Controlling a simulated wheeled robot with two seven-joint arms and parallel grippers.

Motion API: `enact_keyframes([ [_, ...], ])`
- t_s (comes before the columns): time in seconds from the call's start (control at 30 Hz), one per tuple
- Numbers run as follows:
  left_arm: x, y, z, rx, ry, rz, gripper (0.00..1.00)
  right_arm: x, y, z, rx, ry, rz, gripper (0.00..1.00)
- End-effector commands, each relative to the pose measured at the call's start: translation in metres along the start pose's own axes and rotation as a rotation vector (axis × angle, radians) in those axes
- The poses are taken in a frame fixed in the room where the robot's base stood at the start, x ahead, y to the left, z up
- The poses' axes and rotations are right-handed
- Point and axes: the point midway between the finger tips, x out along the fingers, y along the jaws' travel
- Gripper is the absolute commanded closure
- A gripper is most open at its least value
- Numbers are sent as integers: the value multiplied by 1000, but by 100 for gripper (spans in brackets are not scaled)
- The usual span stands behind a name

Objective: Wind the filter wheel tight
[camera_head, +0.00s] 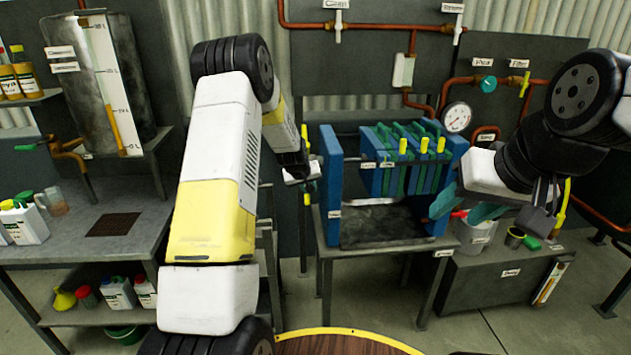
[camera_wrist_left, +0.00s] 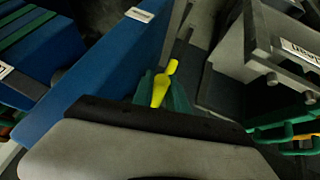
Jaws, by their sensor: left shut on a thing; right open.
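The filter press has a blue end plate (camera_head: 331,185) at its left and a pack of blue and green plates (camera_head: 405,160) with yellow handles. The filter wheel is green with a yellow handle (camera_wrist_left: 162,88) in the left wrist view, beside the blue end plate (camera_wrist_left: 105,75). In the head view it is mostly hidden by my left gripper (camera_head: 302,172); yellow bits show above and below. My left gripper is shut on the wheel; its fingertips are largely hidden in both views. My right gripper (camera_head: 541,208) is open and empty, over the low bench at right.
A pressure gauge (camera_head: 457,117) and copper pipes are on the wall behind the press. A bucket (camera_head: 474,236) with teal and red items stands right of the press. A grey bench (camera_head: 100,255) with bottles is at left.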

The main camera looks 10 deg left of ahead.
Motion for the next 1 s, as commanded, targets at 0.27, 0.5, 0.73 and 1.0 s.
enact_keyframes([
  [0.27,35,-8,8,55,212,25,100,0,0,0,0,0,0,51],
  [0.5,51,-12,11,85,340,41,100,0,0,0,0,0,0,51],
  [0.73,58,-13,10,98,403,50,100,0,0,0,0,0,0,51],
  [1.0,61,-14,10,102,418,51,100,0,0,0,0,0,0,51],
])
